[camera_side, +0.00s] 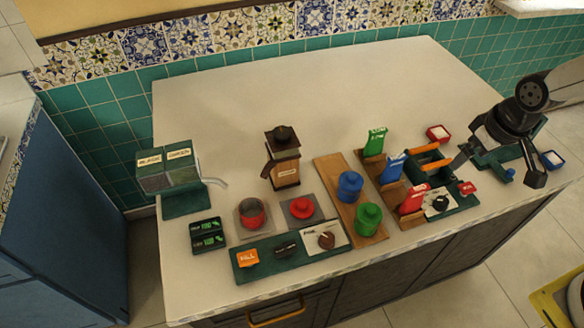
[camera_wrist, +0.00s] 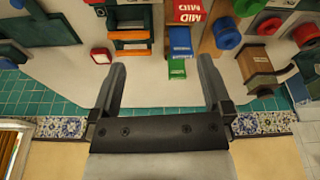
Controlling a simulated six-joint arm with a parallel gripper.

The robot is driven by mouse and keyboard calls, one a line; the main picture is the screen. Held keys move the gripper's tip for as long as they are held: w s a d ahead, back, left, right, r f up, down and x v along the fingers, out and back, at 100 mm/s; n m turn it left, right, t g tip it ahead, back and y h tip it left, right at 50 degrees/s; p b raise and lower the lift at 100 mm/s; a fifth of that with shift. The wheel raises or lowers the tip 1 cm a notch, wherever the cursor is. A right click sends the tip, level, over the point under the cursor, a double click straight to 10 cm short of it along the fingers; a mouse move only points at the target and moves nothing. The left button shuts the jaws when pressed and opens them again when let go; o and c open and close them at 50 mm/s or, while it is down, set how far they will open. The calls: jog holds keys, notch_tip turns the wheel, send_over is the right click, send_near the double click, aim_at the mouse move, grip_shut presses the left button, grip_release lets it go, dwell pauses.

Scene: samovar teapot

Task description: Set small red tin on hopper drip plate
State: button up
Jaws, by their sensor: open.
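I cannot tell which plate is the drip plate. The red tin also shows at the right of the wrist view (camera_wrist: 305,35). My gripper (camera_wrist: 162,85) is open and empty, its fingers far from the tin.
A blue tin (camera_side: 350,185) and a green tin (camera_side: 368,218) stand on a wooden board. A brown grinder (camera_side: 283,160) is behind the plates. A label rack (camera_side: 395,175) and caddy (camera_side: 430,165) stand nearer my arm. The back of the counter is clear.

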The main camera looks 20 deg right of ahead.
jog(key=shift+m, duration=0.7)
jog(key=s, duration=0.1)
jog(key=s+d, duration=0.2)
jog(key=shift+s+d+f, duration=0.1)
jog(key=shift+s+f, duration=0.15)
jog(key=shift+s, duration=0.1)
